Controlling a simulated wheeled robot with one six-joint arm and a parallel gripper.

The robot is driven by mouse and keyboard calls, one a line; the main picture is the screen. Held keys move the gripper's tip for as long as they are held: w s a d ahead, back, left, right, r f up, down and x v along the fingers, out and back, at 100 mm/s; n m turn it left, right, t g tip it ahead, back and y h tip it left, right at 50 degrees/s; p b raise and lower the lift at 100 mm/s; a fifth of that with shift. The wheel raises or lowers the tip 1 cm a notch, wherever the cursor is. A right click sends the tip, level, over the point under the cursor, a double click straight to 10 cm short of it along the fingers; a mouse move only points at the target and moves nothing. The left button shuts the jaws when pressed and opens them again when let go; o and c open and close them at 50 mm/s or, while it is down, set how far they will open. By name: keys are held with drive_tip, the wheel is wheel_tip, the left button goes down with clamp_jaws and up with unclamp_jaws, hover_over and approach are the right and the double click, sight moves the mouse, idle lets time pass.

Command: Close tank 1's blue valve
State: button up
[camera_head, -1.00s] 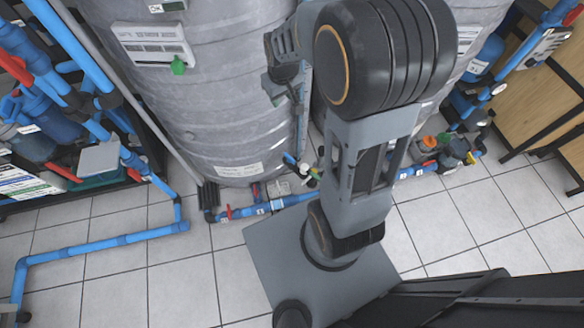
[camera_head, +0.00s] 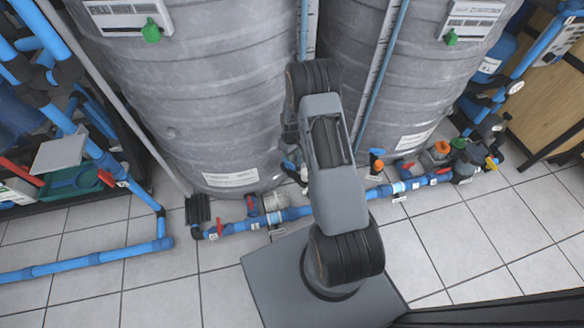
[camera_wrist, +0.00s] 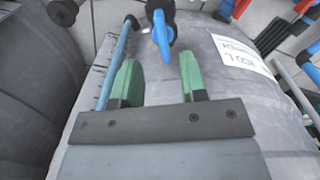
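My gripper (camera_wrist: 160,85) shows in the wrist view with two green fingers apart and nothing between them. A blue handle-like part (camera_wrist: 162,38), probably the blue valve, lies beyond the fingertips, apart from them. In the head view my arm hides the gripper. Two large grey ribbed tanks stand there, a left tank (camera_head: 215,90) and a right tank (camera_head: 425,85); I cannot tell which number each has. A small blue part (camera_head: 289,166) shows low at the left tank, beside my arm; I cannot tell if it is the same valve.
A blue pipe (camera_head: 240,226) with red valve handles (camera_head: 251,206) runs along the tank bases. A thin blue tube (camera_wrist: 118,52) runs beside the left finger. Blue pipework and a shelf (camera_head: 120,140) stand at the left. A wooden panel (camera_head: 535,110) is at the right.

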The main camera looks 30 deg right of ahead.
sight(292, 165)
wheel_tip(292, 165, down, 9)
drive_tip(key=shift+r+b, duration=0.15)
drive_tip(key=shift+b, duration=1.1)
drive_tip(key=shift+c, duration=0.2)
clamp_jaws()
